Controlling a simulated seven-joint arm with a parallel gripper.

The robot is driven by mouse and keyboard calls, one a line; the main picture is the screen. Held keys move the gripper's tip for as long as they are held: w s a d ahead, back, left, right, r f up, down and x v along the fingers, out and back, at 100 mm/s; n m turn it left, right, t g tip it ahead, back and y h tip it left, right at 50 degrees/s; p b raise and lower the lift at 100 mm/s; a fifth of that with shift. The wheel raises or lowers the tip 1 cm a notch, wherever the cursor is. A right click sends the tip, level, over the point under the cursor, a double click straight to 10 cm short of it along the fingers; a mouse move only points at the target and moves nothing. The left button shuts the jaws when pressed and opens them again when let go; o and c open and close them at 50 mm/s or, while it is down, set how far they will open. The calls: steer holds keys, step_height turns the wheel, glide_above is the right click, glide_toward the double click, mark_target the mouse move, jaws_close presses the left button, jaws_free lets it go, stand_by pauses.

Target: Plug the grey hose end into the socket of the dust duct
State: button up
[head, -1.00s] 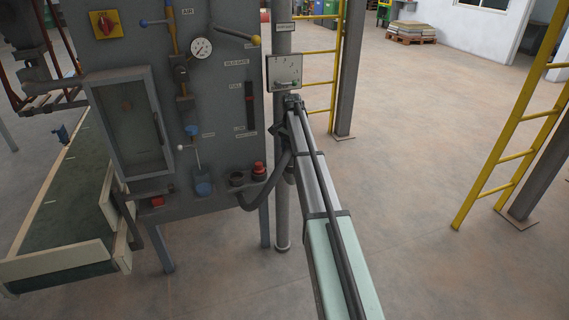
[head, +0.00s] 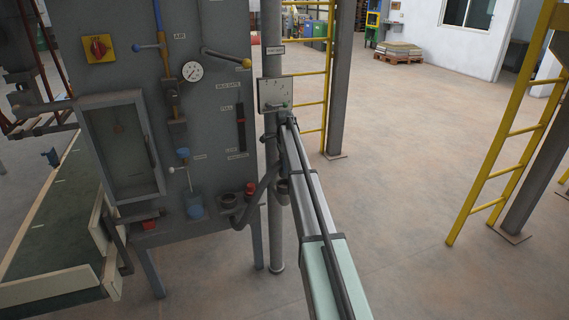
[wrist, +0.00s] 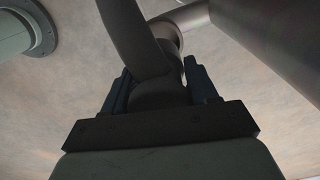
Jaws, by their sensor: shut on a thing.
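The grey hose (head: 262,190) loops from the lower right of the panel up to my gripper (head: 284,122). In the wrist view my gripper (wrist: 160,85) is shut on the hose (wrist: 135,35) between its two dark fingers. The hose end itself is mostly hidden by the fingers and the hose bend. The dust duct (head: 276,235) is the upright grey pipe right of the panel. Its socket (head: 282,187) appears as a short stub on the pipe, below my gripper. In the wrist view a stub with a pale rim (wrist: 170,40) shows beyond the hose, joined to the duct (wrist: 255,45).
The grey control panel (head: 205,130) with gauge, levers and a glazed box stands left of the duct. A small pale box (head: 274,94) is on the duct just above my gripper. A yellow ladder (head: 308,85) and a post (head: 338,80) stand behind.

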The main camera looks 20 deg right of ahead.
mark_target(285, 176)
steer(key=shift+f, duration=3.3)
steer(key=o, duration=1.2)
